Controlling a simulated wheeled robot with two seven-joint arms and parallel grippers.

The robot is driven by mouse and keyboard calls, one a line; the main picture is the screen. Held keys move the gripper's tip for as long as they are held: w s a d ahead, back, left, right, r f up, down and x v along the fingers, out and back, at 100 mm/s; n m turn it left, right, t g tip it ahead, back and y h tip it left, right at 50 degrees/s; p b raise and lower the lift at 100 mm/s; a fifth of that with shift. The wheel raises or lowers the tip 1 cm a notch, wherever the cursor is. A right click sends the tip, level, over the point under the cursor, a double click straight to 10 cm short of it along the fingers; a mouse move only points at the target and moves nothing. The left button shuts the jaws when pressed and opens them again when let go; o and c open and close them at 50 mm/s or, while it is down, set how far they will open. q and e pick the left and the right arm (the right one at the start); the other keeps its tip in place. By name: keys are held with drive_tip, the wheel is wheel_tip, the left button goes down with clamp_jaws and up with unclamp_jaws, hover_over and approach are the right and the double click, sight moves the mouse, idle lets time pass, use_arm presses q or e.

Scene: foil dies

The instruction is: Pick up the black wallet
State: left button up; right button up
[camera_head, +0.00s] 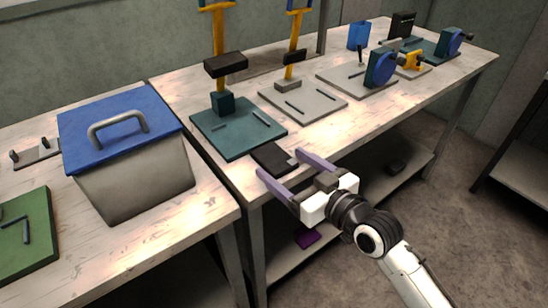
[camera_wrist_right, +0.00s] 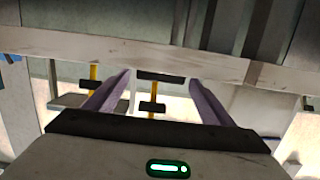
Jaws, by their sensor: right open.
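The black wallet (camera_head: 270,157) lies flat at the front edge of the right workbench, just in front of the teal base plate. In the right wrist view it shows as a dark strip (camera_wrist_right: 160,76) at the table edge, between the fingertips. My right gripper (camera_head: 281,163) is open, its two purple fingers pointing at the wallet from the front edge. The fingers appear on either side of it; I cannot tell whether they touch it. The gripper also shows in the right wrist view (camera_wrist_right: 158,77). My left gripper is not in view.
A teal plate (camera_head: 237,142) with a yellow-handled press stands behind the wallet, a grey plate (camera_head: 318,108) with another beside it. A blue-lidded bin (camera_head: 145,180) stands on the left bench. A purple object (camera_head: 307,238) lies on the lower shelf.

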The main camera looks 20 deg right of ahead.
sight(274, 160)
drive_tip(key=shift+x, duration=1.45)
drive_tip(key=shift+r, duration=0.1)
drive_tip(key=c, duration=1.2)
